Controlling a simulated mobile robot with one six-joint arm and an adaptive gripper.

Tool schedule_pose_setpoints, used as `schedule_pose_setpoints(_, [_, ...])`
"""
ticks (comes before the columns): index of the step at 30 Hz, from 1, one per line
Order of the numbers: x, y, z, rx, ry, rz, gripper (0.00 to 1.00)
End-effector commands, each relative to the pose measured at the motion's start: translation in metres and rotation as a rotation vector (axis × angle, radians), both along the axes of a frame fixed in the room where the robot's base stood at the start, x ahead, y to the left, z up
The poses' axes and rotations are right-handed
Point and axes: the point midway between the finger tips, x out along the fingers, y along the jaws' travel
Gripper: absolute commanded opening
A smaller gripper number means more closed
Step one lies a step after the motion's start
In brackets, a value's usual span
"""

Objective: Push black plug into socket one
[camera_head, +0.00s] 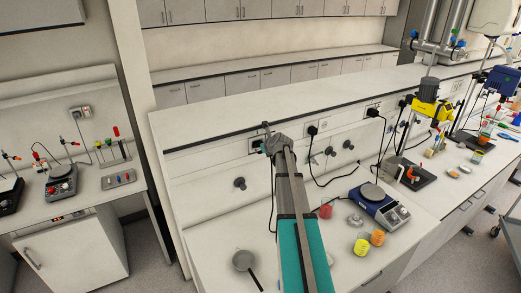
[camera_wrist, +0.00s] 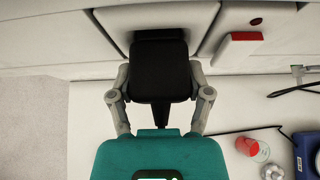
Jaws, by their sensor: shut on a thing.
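A black plug (camera_wrist: 160,72) sits between the two grey fingers of my gripper (camera_wrist: 160,82) in the wrist view. My gripper is shut on its sides. The plug's far end is up against a dark area on the white wall panel; I cannot tell whether it is inserted or only touching. In the head view my gripper (camera_head: 273,143) is at the wall strip behind the bench, in front of a dark-edged socket (camera_head: 256,146). My gripper and arm hide most of the plug and socket there.
Black plugs (camera_head: 312,130) with cables and dark knobs (camera_head: 239,183) stick out of the wall strip. A red switch (camera_wrist: 246,36) shows right of the plug.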

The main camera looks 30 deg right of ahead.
Motion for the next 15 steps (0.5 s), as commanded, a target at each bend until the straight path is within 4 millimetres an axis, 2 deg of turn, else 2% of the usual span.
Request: schedule_pose_setpoints(15, [0.0038, -0.0007, 0.0001, 0.000, 0.000, 0.000, 0.04])
